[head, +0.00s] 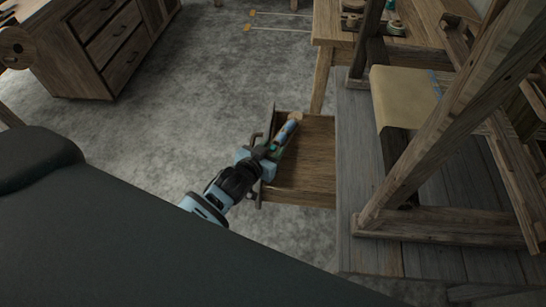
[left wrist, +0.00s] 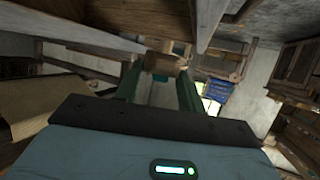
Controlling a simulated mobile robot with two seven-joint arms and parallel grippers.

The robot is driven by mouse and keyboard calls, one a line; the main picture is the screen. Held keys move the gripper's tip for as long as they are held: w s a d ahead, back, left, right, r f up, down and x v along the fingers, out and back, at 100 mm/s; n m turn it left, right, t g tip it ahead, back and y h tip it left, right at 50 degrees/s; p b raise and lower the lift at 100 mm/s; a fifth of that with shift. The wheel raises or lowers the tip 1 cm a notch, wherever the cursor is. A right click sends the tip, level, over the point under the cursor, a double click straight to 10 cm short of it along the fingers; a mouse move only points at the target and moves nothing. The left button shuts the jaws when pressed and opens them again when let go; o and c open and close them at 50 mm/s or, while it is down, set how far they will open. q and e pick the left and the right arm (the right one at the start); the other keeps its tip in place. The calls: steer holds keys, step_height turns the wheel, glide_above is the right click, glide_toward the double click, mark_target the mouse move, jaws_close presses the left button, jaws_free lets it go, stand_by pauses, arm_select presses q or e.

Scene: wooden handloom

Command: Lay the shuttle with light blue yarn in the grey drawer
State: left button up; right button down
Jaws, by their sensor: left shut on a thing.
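The shuttle with light blue yarn (head: 288,131) is in my left gripper (head: 273,151), in the head view. Its pale wooden tip points away from the gripper, up the picture. The grey drawer (head: 308,180) is pulled out from the grey bench, and its brown inside looks empty. The shuttle is over the drawer's left part, near its front panel; I cannot tell whether it touches the floor. In the left wrist view, a brown wooden piece (left wrist: 165,64) shows between the green fingers of my left gripper (left wrist: 159,88). My right gripper is not in view.
The grey bench (head: 360,235) carries the loom frame (head: 420,150) and a tan cloth roll (head: 405,98). A wooden table (head: 328,25) with small items stands behind. A wooden cabinet (head: 110,40) is at the upper left. The grey floor (head: 180,110) between is clear.

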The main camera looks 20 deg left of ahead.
arm_select(q)
steer(key=shift+d, duration=0.25)
steer(key=shift+s+d+f+b, duration=0.15)
steer(key=shift+f+b, duration=0.15)
steer(key=shift+f, duration=1.45)
steer(key=shift+f, duration=0.5)
steer(key=shift+f+b, duration=0.15)
steer(key=shift+b, duration=0.2)
steer(key=o, duration=1)
steer(key=shift+o, duration=0.2)
